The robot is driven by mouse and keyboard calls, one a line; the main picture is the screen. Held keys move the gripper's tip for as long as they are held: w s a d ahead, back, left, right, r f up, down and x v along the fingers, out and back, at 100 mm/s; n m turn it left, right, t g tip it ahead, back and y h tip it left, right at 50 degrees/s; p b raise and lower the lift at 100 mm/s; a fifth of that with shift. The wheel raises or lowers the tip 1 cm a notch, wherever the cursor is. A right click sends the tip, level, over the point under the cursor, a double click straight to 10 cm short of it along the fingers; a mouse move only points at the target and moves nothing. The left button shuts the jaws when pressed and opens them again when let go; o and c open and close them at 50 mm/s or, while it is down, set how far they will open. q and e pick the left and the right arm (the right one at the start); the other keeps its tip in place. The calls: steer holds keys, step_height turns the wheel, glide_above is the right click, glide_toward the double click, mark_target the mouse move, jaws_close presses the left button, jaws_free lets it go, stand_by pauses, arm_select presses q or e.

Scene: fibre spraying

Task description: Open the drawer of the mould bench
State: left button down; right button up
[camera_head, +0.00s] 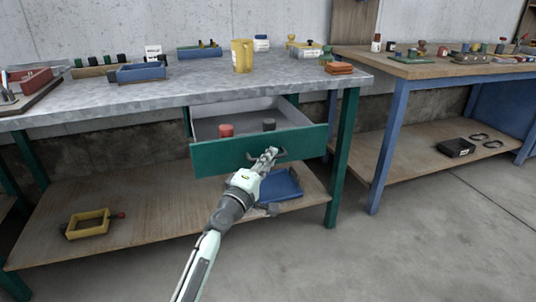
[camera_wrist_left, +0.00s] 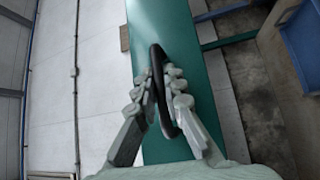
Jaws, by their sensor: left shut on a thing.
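The green drawer (camera_head: 215,160) of the mould bench (camera_head: 105,97) stands pulled out from under the grey top. Inside it are a red round piece (camera_head: 226,130) and a dark round piece (camera_head: 269,125). My left gripper (camera_head: 268,158) is at the drawer front, shut on the dark handle. In the left wrist view the black handle (camera_wrist_left: 161,90) passes between the fingers of my left gripper (camera_wrist_left: 164,85), with the green drawer front (camera_wrist_left: 172,30) behind it. My right gripper is in neither view.
A yellow jug (camera_head: 242,55), a blue tray (camera_head: 141,72) and other small items stand on the bench top. The lower shelf holds a yellow frame (camera_head: 88,224) and a blue tray (camera_head: 281,186). A blue-legged bench (camera_head: 391,140) stands at right. The floor in front is clear.

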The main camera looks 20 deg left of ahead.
arm_select(q)
steer(key=shift+s, duration=0.1)
steer(key=c, duration=1.6)
jaws_free()
steer(key=v, duration=1.2)
steer(key=shift+f, duration=0.1)
